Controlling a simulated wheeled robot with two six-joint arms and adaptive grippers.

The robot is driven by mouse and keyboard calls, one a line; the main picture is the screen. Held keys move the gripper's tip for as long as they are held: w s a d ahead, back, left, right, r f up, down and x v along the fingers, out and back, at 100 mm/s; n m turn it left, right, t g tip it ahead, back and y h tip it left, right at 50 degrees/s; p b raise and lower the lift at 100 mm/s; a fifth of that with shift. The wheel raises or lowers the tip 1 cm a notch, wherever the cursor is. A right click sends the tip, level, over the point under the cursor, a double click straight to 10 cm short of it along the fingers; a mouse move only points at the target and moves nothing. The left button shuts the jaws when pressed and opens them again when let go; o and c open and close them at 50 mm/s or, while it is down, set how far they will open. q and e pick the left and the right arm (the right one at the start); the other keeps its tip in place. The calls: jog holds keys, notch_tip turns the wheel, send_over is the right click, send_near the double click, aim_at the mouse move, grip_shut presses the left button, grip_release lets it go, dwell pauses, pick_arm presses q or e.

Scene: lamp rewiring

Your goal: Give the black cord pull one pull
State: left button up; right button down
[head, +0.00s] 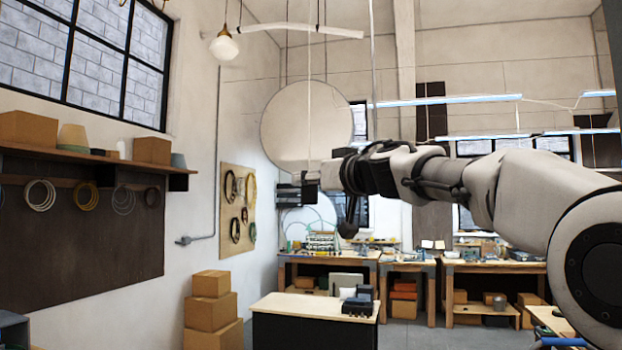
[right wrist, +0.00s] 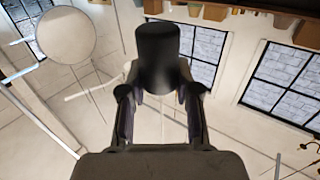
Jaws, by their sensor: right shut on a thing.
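The black cord pull (right wrist: 158,52) is a dark cylinder, large in the right wrist view, between the fingers of my right gripper (right wrist: 159,92). The fingers are shut on it. In the head view my right gripper (head: 314,178) reaches in from the right to the middle of the picture, high above the floor. A thin pale cord (head: 309,90) hangs down to the gripper there. The pull itself is mostly hidden by the fingers in that view. My left gripper is not in view.
A large pale disc (head: 300,125) hangs behind the gripper. A pendant lamp (head: 224,46) and a white bar (head: 310,30) hang above. A low table (head: 285,303) with dark items stands below. Cardboard boxes (head: 210,312) are stacked at left. The air around the gripper looks clear.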

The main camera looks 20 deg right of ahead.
jog(key=shift+f+b, duration=0.6)
jog(key=shift+f, duration=0.6)
jog(key=shift+r+p, duration=1.45)
jog(key=shift+p, duration=0.35)
jog(key=c, duration=0.9)
grip_release()
jog(key=shift+o, duration=0.8)
jog(key=shift+w+f, duration=0.1)
jog(key=shift+w+a, duration=0.1)
jog(key=shift+w, duration=0.05)
